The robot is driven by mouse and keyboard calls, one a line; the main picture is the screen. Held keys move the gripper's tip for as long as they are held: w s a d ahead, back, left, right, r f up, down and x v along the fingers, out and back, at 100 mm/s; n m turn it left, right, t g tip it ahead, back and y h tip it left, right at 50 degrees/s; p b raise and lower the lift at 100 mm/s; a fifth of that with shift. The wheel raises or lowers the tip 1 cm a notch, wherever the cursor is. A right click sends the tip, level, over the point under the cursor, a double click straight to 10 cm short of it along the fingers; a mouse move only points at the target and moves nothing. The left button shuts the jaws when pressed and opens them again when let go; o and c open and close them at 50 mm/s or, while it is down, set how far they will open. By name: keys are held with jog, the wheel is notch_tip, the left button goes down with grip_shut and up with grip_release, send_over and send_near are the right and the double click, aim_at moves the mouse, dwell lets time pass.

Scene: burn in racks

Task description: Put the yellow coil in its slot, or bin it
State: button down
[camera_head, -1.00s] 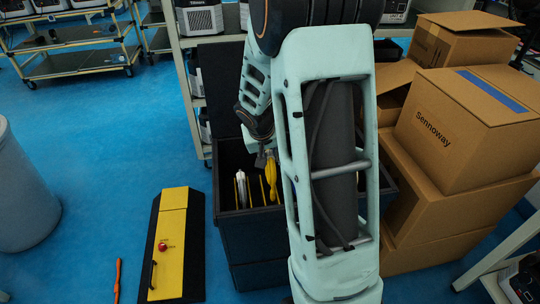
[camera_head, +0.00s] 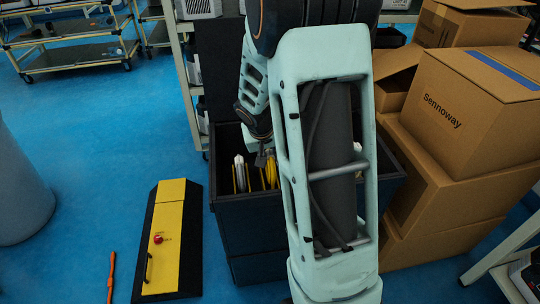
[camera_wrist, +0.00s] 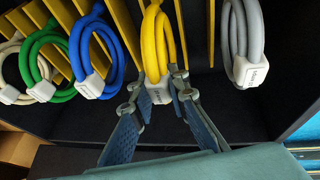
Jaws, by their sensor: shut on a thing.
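The yellow coil (camera_wrist: 155,40) with its white tag (camera_wrist: 158,92) hangs between yellow dividers in the wrist view. It also shows in the head view (camera_head: 271,172), inside the open black crate (camera_head: 255,207). My gripper (camera_wrist: 160,88) is shut on the yellow coil at its tag, with one finger on each side. In the head view my gripper (camera_head: 264,158) is over the crate, partly hidden by my arm. Whether the coil is fully seated cannot be told.
Blue (camera_wrist: 90,50), green (camera_wrist: 40,65) and white (camera_wrist: 12,75) coils hang left of the yellow one, and a grey coil (camera_wrist: 242,40) hangs right. Cardboard boxes (camera_head: 460,120) stand right of the crate. A yellow-black case (camera_head: 168,240) lies on the floor at left.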

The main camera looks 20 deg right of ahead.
jog(key=shift+f, duration=0.4)
dwell(0.3)
jog(key=c, duration=1.8)
grip_release()
jog(key=v, duration=1.2)
jog(key=shift+a, duration=0.1)
